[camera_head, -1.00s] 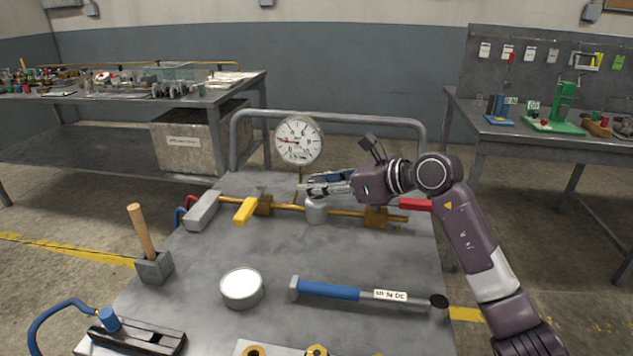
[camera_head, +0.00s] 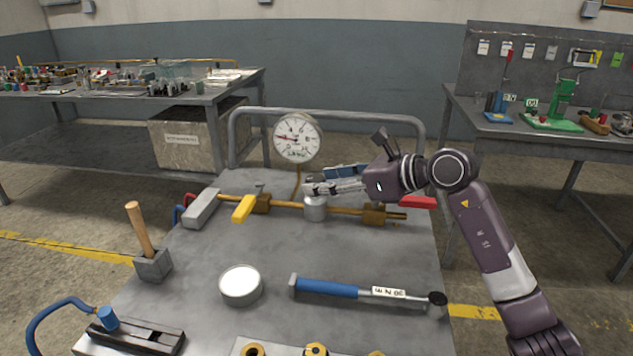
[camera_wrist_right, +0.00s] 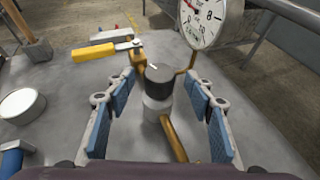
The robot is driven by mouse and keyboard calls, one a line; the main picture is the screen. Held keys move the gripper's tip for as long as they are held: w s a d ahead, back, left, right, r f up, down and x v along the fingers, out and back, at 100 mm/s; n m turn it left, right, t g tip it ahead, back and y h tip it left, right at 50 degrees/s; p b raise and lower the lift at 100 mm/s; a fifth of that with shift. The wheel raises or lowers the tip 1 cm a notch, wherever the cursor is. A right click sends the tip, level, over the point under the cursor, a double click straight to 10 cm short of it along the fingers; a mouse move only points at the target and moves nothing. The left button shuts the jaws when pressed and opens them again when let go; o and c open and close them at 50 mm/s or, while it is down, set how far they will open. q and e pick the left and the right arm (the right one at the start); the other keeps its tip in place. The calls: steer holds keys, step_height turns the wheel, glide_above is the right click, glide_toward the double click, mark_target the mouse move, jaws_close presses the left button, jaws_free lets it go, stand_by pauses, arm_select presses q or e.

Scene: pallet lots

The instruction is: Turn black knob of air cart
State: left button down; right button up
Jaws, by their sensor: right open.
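The black knob (camera_wrist_right: 160,80) sits on a light grey cylindrical body (camera_wrist_right: 155,107) on the brass pipe, with a white mark on its top. In the right wrist view it stands between the two spread fingers of my right gripper (camera_wrist_right: 162,100), with space on both sides. In the head view my right gripper (camera_head: 335,187) reaches in from the right over the grey body (camera_head: 315,208) and hides the knob. The air cart (camera_head: 300,255) is a grey metal top with a rear rail. My left gripper is not seen.
A pressure gauge (camera_head: 297,138) stands behind the knob. A yellow lever (camera_head: 243,209) and a red handle (camera_head: 418,202) lie along the pipe (camera_head: 345,210).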

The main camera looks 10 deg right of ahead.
steer(key=v, duration=0.9)
steer(key=shift+s+d, duration=0.1)
steer(key=shift+s, duration=0.05)
